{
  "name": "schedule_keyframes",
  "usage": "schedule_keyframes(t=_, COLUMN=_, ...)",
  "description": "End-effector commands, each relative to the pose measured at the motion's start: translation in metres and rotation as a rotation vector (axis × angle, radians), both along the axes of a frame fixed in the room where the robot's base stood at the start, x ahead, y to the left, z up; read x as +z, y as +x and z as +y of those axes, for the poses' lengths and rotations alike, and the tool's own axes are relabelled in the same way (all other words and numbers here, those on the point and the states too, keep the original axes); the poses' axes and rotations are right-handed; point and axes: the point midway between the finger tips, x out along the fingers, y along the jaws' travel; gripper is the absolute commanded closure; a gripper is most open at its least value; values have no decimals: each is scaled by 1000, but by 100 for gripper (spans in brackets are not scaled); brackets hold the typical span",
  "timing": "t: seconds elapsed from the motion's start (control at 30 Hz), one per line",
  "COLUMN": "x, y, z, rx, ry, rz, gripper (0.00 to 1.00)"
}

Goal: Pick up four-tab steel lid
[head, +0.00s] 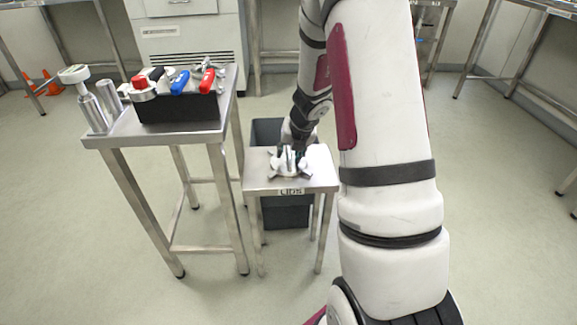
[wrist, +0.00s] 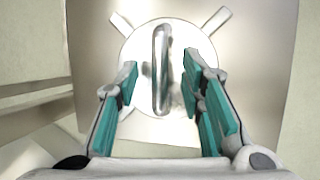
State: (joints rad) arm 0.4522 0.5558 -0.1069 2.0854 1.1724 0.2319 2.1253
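The four-tab steel lid (head: 291,171) lies flat on the small steel table (head: 262,184) labelled LIDS in the head view. In the wrist view the lid (wrist: 138,50) is a pale round disc with tabs sticking out and an upright handle (wrist: 161,68) across its middle. My gripper (head: 291,155) is above the lid in the head view. In the wrist view my gripper (wrist: 160,85) is open, its teal-padded fingers on either side of the handle with gaps between.
A taller steel table (head: 150,136) stands to the left, with a black box (head: 178,107) of coloured-handled tools and metal cylinders (head: 92,112) on it. A dark bin (head: 268,130) stands behind and under the lid table. Floor in front is clear.

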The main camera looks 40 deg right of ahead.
Motion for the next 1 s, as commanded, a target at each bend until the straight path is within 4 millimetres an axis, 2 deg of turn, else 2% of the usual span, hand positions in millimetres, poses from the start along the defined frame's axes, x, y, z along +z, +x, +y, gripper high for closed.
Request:
schedule_keyframes(t=0.17, x=1, y=0, z=0, rx=0, ry=-1, rz=-1, gripper=64)
schedule_keyframes(t=0.3, x=1, y=0, z=0, rx=0, ry=-1, rz=-1, gripper=96)
schedule_keyframes(t=0.33, x=1, y=0, z=0, rx=0, ry=-1, rz=-1, gripper=100)
schedule_keyframes(t=0.77, x=2, y=0, z=-1, rx=-1, ry=-2, rz=-1, gripper=100)
schedule_keyframes(t=1.0, x=13, y=0, z=-1, rx=-1, ry=-2, rz=-1, gripper=100)
